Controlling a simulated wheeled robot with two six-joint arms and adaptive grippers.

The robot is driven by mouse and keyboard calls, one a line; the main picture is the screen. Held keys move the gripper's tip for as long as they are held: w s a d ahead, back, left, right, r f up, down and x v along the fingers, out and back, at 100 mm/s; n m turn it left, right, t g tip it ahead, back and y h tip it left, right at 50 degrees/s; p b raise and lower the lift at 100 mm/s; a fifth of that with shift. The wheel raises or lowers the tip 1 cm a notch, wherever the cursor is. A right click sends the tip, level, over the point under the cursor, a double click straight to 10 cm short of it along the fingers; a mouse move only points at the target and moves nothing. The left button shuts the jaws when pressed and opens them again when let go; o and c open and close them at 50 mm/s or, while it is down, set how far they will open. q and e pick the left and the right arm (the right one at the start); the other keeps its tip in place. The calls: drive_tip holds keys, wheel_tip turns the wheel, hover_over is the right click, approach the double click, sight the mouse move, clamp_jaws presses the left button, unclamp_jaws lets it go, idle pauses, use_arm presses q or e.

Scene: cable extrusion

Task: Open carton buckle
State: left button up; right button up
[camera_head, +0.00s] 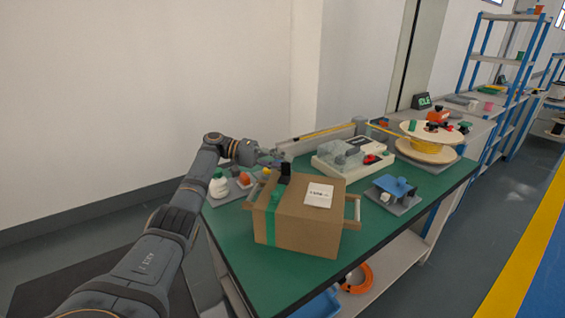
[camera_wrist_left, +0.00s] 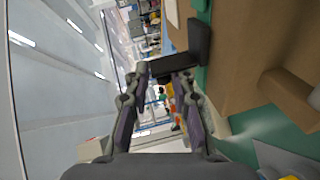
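A brown carton (camera_head: 300,222) stands on the green-topped table, with a green strap (camera_head: 271,222) down its front left. A black buckle (camera_head: 286,170) stands up at the carton's top left edge; it also shows in the left wrist view (camera_wrist_left: 199,42), with a black bar reaching left. My left gripper (camera_head: 270,161) is just behind the buckle. In the left wrist view its fingers (camera_wrist_left: 164,76) are apart, with the black bar across the gap at their tips. I cannot tell whether they touch it. My right gripper is not in view.
A white machine (camera_head: 352,157) stands behind the carton. A blue fixture (camera_head: 392,188) is to the right, and a cable spool (camera_head: 428,142) is at the far right. A white bottle (camera_head: 219,184) sits left of the carton. The table's front right is clear.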

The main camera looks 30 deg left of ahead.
use_arm(q)
drive_tip(key=shift+o, duration=1.3)
drive_tip(key=shift+f, duration=0.5)
drive_tip(key=shift+a, duration=0.1)
drive_tip(key=shift+r, duration=0.25)
drive_tip(key=v, duration=0.6)
drive_tip(key=shift+a+r, duration=0.1)
drive_tip(key=shift+a, duration=0.1)
drive_tip(key=shift+s+a, duration=0.35)
drive_tip(key=shift+a, duration=0.05)
drive_tip(key=shift+r, duration=0.1)
